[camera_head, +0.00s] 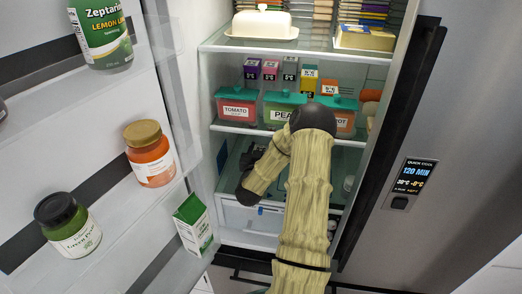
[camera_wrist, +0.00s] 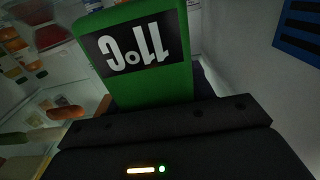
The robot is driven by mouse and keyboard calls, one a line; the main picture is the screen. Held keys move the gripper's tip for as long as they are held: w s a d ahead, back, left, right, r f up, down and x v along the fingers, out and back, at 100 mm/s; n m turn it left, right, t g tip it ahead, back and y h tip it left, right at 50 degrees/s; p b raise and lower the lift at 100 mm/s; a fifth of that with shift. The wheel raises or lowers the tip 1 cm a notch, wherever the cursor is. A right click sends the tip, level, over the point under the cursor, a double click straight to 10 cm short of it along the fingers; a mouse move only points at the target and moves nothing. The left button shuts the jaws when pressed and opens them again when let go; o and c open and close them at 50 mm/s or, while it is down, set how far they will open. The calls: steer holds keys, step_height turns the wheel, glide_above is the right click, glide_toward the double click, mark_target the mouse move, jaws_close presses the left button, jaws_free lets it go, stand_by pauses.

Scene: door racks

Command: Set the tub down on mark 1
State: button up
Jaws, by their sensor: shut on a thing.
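My gripper (camera_wrist: 155,108) shows in the wrist view as a black bar across the lower part. It is shut on a green block-like thing (camera_wrist: 178,78) with a black panel reading 11°C upside down. Labelled tubs stand on the middle shelf: tomato (camera_head: 237,111), pea (camera_head: 277,116) and a partly hidden one (camera_head: 345,124). No mark 1 is readable.
Small coloured boxes (camera_head: 309,77) stand behind the tubs. A butter dish (camera_head: 262,25) is on the shelf above. The open door at left holds an orange jar (camera_head: 152,160), a green jar (camera_head: 72,232) and a carton (camera_head: 192,225). A clear drawer (camera_head: 240,218) lies low.

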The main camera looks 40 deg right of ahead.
steer(key=shift+s+a+f+b, duration=0.15)
steer(key=shift+s+f+b, duration=0.15)
steer(key=shift+f+b, duration=0.25)
steer(key=o, duration=1.3)
steer(key=shift+s+f, duration=0.1)
steer(key=shift+f, duration=0.1)
steer(key=shift+c, duration=0.2)
steer(key=shift+r, duration=0.1)
steer(key=shift+r+p, duration=0.4)
steer(key=shift+p, duration=0.3)
steer(key=shift+a+f, duration=0.1)
steer(key=b+v, duration=0.1)
steer(key=v, duration=0.2)
steer(key=b+v, duration=0.2)
steer(key=v, duration=0.2)
steer(key=b+v, duration=0.2)
steer(key=v, duration=0.1)
steer(key=shift+a+r, duration=0.2)
steer(key=shift+r, duration=0.15)
steer(key=shift+s+a+r, duration=0.2)
steer(key=shift+s+a, duration=0.15)
